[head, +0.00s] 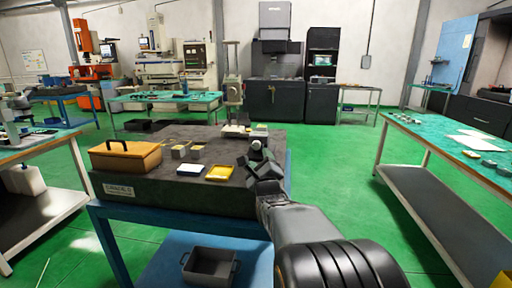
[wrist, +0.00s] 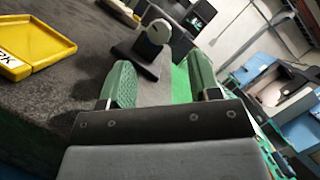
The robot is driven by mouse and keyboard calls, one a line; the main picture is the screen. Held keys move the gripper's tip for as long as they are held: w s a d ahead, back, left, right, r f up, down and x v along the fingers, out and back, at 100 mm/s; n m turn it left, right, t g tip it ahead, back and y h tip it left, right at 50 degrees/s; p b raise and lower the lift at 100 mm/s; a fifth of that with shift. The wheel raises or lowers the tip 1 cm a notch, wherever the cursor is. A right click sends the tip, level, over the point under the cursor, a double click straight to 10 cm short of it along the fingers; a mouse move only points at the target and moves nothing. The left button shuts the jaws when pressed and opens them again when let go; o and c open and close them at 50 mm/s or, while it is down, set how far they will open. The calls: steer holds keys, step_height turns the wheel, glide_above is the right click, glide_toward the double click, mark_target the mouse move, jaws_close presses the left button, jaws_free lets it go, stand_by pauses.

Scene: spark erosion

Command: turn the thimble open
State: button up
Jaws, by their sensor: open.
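A small device stands near the right edge of the dark granite plate (head: 150,203). Its round, pale grey end, which looks like the thimble (wrist: 159,31), faces the wrist camera on a dark stand (wrist: 136,60). In the head view the pale round part (head: 256,146) shows just beyond my gripper (head: 257,166). In the wrist view my gripper (wrist: 160,80) is open, its two green-padded fingers wide apart. The thimble lies ahead of the fingers, between their lines and apart from them. Nothing is between the fingers. The rest of the device is mostly hidden behind its round end.
A yellow tray (head: 219,173) lies left of my gripper and also shows in the wrist view (wrist: 36,45). A white-topped box (head: 190,170), small grey blocks (head: 179,152) and a brown case (head: 125,157) lie further left. Green floor (head: 335,180) is free on the right.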

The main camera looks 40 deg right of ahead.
mark_target(257, 147)
steer(key=x, duration=0.8)
steer(key=shift+w+p, duration=0.15)
steer(key=shift+p, duration=0.15)
steer(key=shift+c, duration=0.4)
